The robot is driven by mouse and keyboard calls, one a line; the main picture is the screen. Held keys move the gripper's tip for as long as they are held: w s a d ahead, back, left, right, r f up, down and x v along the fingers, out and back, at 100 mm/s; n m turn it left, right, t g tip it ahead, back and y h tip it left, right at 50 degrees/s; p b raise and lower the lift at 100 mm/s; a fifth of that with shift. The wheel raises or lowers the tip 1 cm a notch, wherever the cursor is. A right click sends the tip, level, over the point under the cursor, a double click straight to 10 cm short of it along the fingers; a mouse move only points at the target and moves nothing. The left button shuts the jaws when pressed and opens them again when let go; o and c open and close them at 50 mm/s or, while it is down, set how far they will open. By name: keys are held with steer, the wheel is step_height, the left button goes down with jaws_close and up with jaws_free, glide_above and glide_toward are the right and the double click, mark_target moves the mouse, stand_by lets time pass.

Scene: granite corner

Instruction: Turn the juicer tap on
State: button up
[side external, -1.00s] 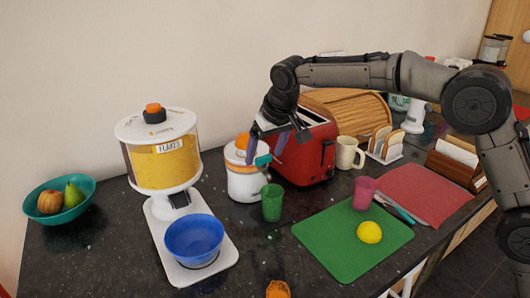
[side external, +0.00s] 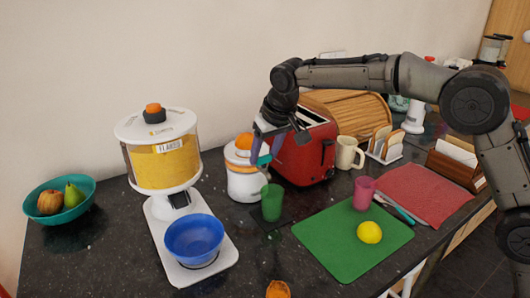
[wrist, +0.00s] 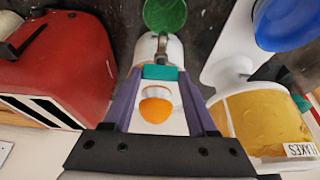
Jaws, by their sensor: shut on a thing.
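The juicer (side external: 244,185) is a white body with an orange band and an orange half on top. It also shows in the wrist view, with its orange (wrist: 156,110) between my fingers. Its teal tap lever (wrist: 160,72) sits above a grey spout (wrist: 162,46). My gripper (side external: 266,158) is at the juicer's front, its purple fingers closed on both sides of the lever. The gripper also shows in the wrist view (wrist: 160,76). A green cup (side external: 271,202) stands upright in front of the juicer, near the spout. The lever is partly hidden in the side view.
A red toaster (side external: 306,155) stands close on the right of the juicer. A flakes dispenser (side external: 160,160) with a blue bowl (side external: 194,240) stands on the left. A green board (side external: 345,245) with a lemon (side external: 369,232) lies in front on the right.

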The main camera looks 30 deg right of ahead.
steer(key=shift+n, duration=0.3)
steer(key=n+y, duration=0.2)
steer(key=n, duration=0.2)
steer(key=shift+d, duration=0.2)
steer(key=n+g+y, duration=0.1)
steer(key=n, duration=0.4)
steer(key=shift+w, duration=0.15)
steer(key=n+g, duration=0.1)
steer(key=n, duration=0.1)
steer(key=n+y, duration=0.1)
steer(key=n, duration=0.1)
steer(key=shift+w+d+g, duration=0.1)
steer(key=shift+g, duration=0.3)
steer(key=shift+r+n+g+y, duration=0.15)
steer(key=shift+n+g, duration=0.25)
steer(key=shift+n, duration=0.65)
steer(key=shift+f+n+g+y, duration=0.15)
steer(key=shift+n+g, duration=0.25)
steer(key=shift+n, duration=0.65)
steer(key=shift+r, duration=0.1)
steer(key=o, duration=1.4)
steer(key=shift+c, duration=0.2)
